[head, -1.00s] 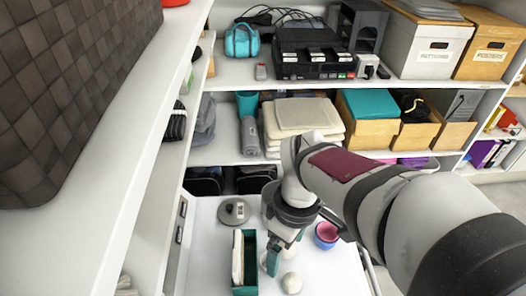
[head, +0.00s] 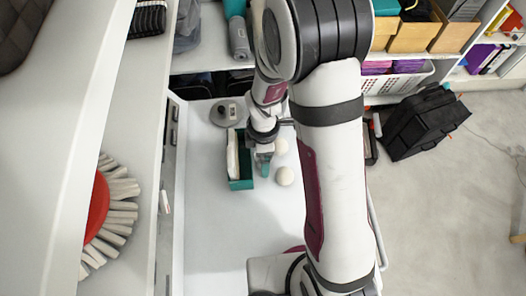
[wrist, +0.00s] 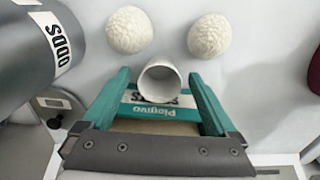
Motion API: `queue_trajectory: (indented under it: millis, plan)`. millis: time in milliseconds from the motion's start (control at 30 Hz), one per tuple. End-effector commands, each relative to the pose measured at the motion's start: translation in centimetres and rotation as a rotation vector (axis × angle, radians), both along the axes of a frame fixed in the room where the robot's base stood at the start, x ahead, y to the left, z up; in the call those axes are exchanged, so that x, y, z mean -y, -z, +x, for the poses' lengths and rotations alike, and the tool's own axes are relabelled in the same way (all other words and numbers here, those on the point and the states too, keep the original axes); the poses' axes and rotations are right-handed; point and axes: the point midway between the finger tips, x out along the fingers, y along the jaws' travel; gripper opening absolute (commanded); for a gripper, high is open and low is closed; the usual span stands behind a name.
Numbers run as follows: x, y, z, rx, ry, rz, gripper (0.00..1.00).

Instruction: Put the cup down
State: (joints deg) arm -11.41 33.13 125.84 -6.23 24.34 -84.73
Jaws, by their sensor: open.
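A white, hollow cup-like cylinder (wrist: 147,78) shows in the wrist view with its round opening toward the camera. It lies between the teal fingertips of my gripper (wrist: 160,75), which is open. A gap shows on each side of the cylinder. I cannot tell what it rests on. In the head view my gripper (head: 265,165) is low over the white surface (head: 215,235), beside a teal box (head: 241,185), and the cylinder cannot be made out there.
Two white textured balls (wrist: 128,30) lie beyond the fingertips; one also shows in the head view (head: 285,176). A dark grey cylinder (wrist: 25,45) stands close at left. A grey disc (head: 225,113) lies behind the box. The front left of the surface is clear.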

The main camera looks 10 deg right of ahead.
Motion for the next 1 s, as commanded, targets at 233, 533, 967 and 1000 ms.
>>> queue_trajectory:
  millis: [233, 533, 967, 1000]
  plan:
    - [0.02, 0.22, 0.03, 0.001, 0.001, 0.000, 0.90]
    - [0.02, 0.19, 0.02, 0.001, 0.001, 0.000, 0.36]
    - [0.02, -0.08, 0.06, 0.002, 0.001, 0.000, 0.00]
    - [0.01, -0.37, 0.09, 0.003, 0.000, 0.000, 0.00]
